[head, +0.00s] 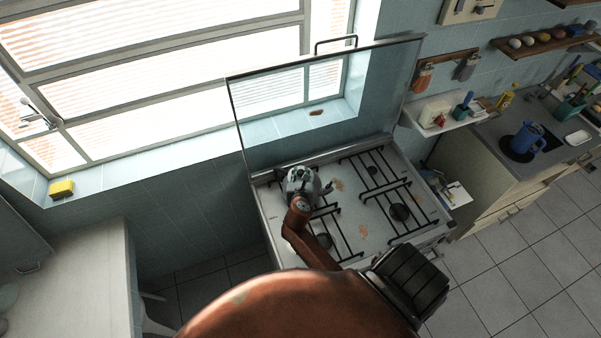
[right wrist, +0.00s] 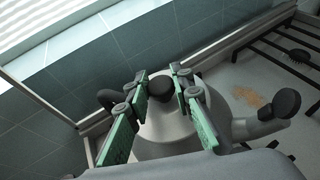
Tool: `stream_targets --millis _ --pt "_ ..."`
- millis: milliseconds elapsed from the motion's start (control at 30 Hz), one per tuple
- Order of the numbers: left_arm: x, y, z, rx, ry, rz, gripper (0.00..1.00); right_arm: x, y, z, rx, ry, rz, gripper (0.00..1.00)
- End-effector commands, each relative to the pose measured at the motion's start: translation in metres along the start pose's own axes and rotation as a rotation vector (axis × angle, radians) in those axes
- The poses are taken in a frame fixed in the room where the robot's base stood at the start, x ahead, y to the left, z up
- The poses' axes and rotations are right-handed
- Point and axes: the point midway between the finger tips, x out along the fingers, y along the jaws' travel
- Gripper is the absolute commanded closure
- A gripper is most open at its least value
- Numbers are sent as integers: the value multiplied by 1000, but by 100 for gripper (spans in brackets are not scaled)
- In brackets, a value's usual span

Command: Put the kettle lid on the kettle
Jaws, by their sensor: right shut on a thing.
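My right gripper (right wrist: 159,78) has its green-padded fingers closed on the round black knob of the kettle lid (right wrist: 160,89). The grey metal kettle (right wrist: 262,129) is under the gripper, with a black-tipped part sticking out to the right. A black part also shows to its left. In the head view my right gripper (head: 299,178) is over the kettle at the left rear of the stove and covers most of it. I cannot tell whether the lid's rim touches the kettle or is slightly above it. My left gripper is not in view.
The stove (head: 376,232) has black grates and a raised glass cover (head: 385,95) behind. Its right side is free of pots. A blue jug (head: 528,140) stands on the counter at far right. A yellow sponge (head: 62,188) lies on the window ledge.

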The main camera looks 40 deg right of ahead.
Motion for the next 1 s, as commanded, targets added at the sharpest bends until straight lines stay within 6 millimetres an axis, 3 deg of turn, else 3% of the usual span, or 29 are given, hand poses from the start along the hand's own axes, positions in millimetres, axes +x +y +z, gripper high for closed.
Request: stream_targets --millis 333,367,600,900,1000 --pt "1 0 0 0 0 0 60 1 0 -3 0 -1 0 100" --pt "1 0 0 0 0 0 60 1 0 -2 1 -1 0 77" --pt "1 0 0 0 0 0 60 1 0 -2 1 0 -1 61" --pt "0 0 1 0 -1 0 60 0 0 0 2 -1 0 61" --pt "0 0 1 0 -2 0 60 -8 0 0 1 0 0 61"
